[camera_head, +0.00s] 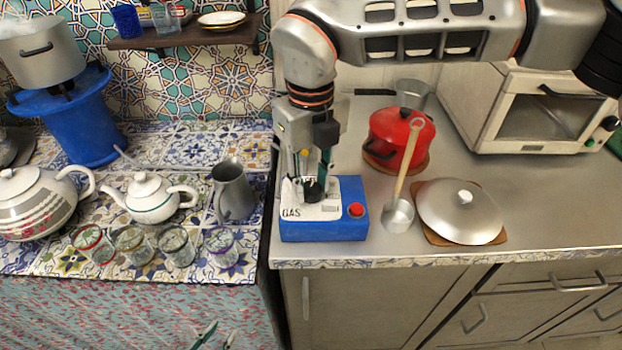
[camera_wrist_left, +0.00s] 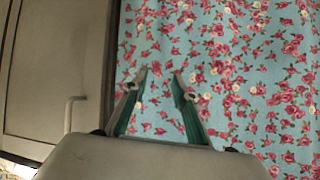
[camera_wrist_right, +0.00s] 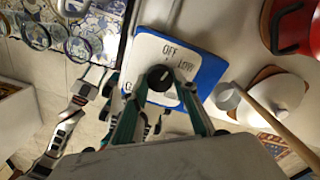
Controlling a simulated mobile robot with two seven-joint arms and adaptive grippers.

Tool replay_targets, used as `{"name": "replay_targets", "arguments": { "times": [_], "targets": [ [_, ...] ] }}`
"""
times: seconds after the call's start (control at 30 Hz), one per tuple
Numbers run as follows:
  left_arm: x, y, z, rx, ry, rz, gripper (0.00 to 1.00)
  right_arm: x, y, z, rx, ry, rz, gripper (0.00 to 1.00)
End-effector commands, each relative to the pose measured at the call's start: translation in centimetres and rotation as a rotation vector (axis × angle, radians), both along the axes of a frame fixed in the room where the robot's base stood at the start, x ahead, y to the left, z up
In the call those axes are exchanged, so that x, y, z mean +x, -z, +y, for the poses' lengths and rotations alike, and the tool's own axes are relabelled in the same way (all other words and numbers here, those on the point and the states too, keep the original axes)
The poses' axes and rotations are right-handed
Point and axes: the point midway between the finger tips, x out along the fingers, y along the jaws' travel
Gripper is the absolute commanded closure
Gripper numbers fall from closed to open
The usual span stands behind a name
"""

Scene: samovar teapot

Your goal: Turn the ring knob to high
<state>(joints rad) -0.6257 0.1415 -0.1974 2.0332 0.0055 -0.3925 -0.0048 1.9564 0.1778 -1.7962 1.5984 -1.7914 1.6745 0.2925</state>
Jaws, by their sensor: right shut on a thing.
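A blue box with a white top plate marked GAS (camera_head: 325,232) stands near the front edge of the steel counter. Its round black knob (camera_wrist_right: 158,78) sits on the plate in the right wrist view, where OFF and LOW labels show beyond it and lower markings are partly hidden. My right gripper (camera_head: 315,187) points down from above and is shut on the knob, one finger on each side. I cannot tell which label the knob points to. My left gripper (camera_wrist_left: 160,78) is open and empty in front of the flowered curtain; its fingertips also show low in the head view (camera_head: 217,336).
A red button (camera_head: 357,210) is on the box's right side. A ladle (camera_head: 398,214), red pot (camera_head: 396,138) and steel lid (camera_head: 460,211) lie to the right. Several glasses (camera_head: 175,246), a metal jug (camera_head: 233,190) and teapots (camera_head: 150,198) stand left.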

Motion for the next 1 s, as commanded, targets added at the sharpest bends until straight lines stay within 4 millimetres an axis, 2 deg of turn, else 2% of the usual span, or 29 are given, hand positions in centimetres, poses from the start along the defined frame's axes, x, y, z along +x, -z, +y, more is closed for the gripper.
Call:
{"name": "replay_targets", "arguments": {
  "times": [0.03,0.3,1.0],
  "targets": [
    [0.0,-0.5,-0.1,-0.003,0.0,-0.003,0.72,-0.1,-0.4,0.0,-0.001,0.039,-0.003,0.94],
    [-0.9,-0.7,-0.5,-0.017,0.001,0.019,0.72,-0.1,-0.2,0.0,-0.001,0.296,0.0,0.94],
    [-0.6,-1.8,-0.6,-0.031,-0.005,0.014,0.72,0.0,0.0,0.0,0.0,0.96,0.001,0.94]
  ]
}}
